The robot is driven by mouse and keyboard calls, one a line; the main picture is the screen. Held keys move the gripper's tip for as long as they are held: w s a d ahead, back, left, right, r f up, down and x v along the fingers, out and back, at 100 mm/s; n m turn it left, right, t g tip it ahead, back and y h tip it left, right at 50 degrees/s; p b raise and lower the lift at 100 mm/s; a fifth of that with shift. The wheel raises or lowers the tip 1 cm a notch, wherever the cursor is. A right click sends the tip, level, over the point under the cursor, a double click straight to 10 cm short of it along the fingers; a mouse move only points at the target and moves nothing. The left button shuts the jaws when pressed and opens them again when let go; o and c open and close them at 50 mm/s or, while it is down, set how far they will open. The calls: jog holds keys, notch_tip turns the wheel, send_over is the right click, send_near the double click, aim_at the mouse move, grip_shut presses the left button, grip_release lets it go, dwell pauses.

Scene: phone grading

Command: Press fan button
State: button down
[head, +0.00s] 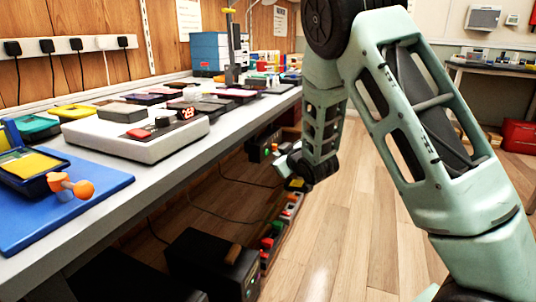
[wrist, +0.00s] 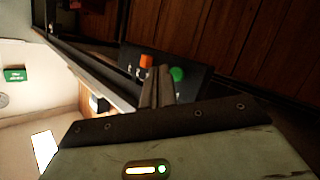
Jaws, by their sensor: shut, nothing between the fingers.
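A dark control box (head: 257,143) is mounted under the bench, with a green button and an orange-red one small in the head view. In the wrist view the dark panel (wrist: 190,88) carries a round green button (wrist: 178,74) and an orange switch (wrist: 146,61). No readable label shows which one is for the fan. My gripper (wrist: 157,72) is shut and empty, its fingertips pointing at the panel between and just below the two controls. Whether it touches the panel cannot be told. In the head view my gripper (head: 280,163) is small and close to the box, under the bench edge.
The bench (head: 150,172) runs along the left wall with a white device (head: 135,140), trays and a blue mat (head: 100,188). Below stand a black box (head: 212,262) and a strip of coloured items (head: 275,232). Cables hang under the bench. The wooden floor (head: 355,240) to the right is clear.

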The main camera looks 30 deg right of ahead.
jog(key=s+d, duration=0.3)
jog(key=s, duration=0.1)
jog(key=shift+s+d, duration=0.35)
dwell(0.3)
dwell(0.4)
